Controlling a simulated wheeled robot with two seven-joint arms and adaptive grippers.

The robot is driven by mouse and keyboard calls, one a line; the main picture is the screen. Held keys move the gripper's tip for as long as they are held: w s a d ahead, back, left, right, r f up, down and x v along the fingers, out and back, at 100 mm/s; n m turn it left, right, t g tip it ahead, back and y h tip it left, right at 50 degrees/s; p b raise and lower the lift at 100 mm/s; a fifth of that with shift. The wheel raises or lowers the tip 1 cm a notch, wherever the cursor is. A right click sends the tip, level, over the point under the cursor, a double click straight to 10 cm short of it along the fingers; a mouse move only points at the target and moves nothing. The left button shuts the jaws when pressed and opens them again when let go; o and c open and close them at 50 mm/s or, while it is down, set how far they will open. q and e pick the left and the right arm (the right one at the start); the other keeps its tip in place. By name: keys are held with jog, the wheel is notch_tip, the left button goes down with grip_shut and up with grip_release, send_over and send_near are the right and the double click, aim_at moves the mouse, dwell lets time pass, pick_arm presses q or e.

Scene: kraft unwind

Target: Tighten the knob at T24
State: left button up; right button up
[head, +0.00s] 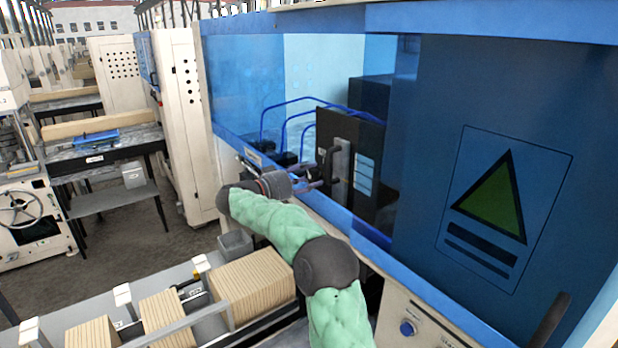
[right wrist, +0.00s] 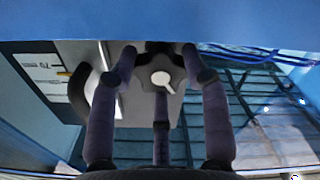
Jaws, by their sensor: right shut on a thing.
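A dark, lobed knob (right wrist: 158,74) with a pale round centre shows in the right wrist view, in front of a light grey plate. My right gripper (right wrist: 160,82) has its purple-grey fingers around this knob and is shut on it. In the head view my right gripper (head: 308,181) reaches into the blue machine's opening from the green-sleeved arm. The knob cannot be made out there, behind the fingers. I cannot read a T24 mark. My left gripper is not in view.
The blue machine (head: 400,14) has a dark block (head: 364,140) with a grey handle and blue hoses inside its opening. A blue panel with a green triangle sign (head: 490,205) stands to the right. Striped blocks (head: 250,283) lie on a conveyor at lower left.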

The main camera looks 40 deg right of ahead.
jog(key=r+m, duration=0.1)
jog(key=m, duration=0.2)
jog(key=shift+d+r, duration=0.1)
jog(key=shift+r, duration=0.05)
jog(key=shift+s+m+b, duration=0.1)
jog(key=shift+m+b, duration=0.85)
jog(key=shift+m, duration=1.05)
jog(key=shift+r+m, duration=0.1)
jog(key=shift+m, duration=0.2)
jog(key=o, duration=1.1)
jog(key=shift+o, duration=0.3)
jog(key=shift+f, duration=0.55)
jog(key=shift+a, duration=0.25)
